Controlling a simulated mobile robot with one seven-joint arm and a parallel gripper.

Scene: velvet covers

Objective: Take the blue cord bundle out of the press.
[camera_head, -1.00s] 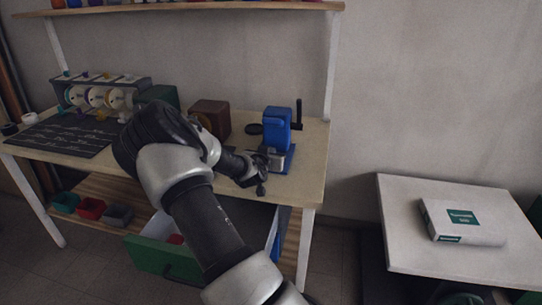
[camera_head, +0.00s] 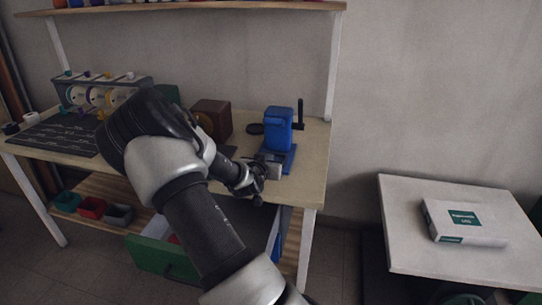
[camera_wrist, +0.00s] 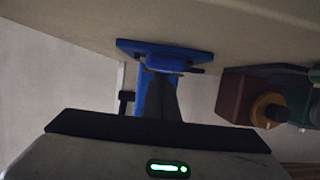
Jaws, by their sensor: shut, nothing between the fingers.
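The blue press (camera_head: 279,128) stands upright on its blue base near the right end of the workbench, with a black handle at its right. In the wrist view the press (camera_wrist: 164,50) appears upside down, straight beyond the wrist. My gripper (camera_head: 259,186) is shut and empty, low in front of the press base. A small silvery block (camera_head: 273,171) shows between the gripper and the press; I cannot tell whether they touch. I cannot make out the blue cord bundle as separate from the blue press.
A spool rack (camera_head: 100,92) and a dark mat (camera_head: 55,133) are farther left. An open green drawer (camera_head: 160,258) is below. A white table (camera_head: 400,215) is at right.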

